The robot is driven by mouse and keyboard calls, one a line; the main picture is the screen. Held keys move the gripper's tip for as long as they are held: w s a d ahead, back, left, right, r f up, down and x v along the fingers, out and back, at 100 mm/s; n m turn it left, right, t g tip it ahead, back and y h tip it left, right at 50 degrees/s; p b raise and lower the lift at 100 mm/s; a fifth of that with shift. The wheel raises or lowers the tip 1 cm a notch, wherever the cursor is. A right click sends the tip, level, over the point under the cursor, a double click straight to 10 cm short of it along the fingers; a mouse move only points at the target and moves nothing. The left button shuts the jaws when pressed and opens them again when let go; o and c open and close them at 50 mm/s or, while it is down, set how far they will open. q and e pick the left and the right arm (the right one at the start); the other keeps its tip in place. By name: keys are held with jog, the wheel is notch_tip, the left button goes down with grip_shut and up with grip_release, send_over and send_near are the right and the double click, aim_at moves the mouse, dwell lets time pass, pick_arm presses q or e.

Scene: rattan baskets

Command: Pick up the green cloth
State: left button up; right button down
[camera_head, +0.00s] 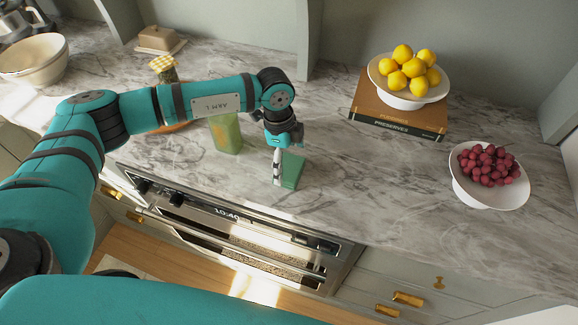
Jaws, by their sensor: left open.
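A dark green piece (292,170), which looks like the green cloth, is at the front edge of the marble counter, just above the oven. My left gripper (283,160) points down at it and is open. One finger shows at the left side of the green piece; the other is hard to make out. I cannot tell whether they touch. A lighter yellow-green upright item (226,133) stands to the left, partly behind my left arm. My right gripper is not in view.
A bowl of lemons (409,93) stands on stacked books (398,116) at the back. A white bowl of red fruit (489,194) is at the right. A jar (163,69) and a butter dish (158,41) are at the back left. The counter between the gripper and the fruit bowl is clear.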

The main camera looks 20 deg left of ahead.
aim_at(289, 167)
pick_arm(q)
jog(key=shift+d+f+p, duration=0.2)
jog(key=shift+f+p, duration=0.2)
jog(key=shift+f, duration=1.2)
jog(key=shift+s, duration=0.1)
jog(key=c, duration=0.9)
jog(key=shift+o, duration=0.2)
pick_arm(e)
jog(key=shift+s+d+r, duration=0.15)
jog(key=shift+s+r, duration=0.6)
pick_arm(q)
jog(key=shift+r, duration=0.1)
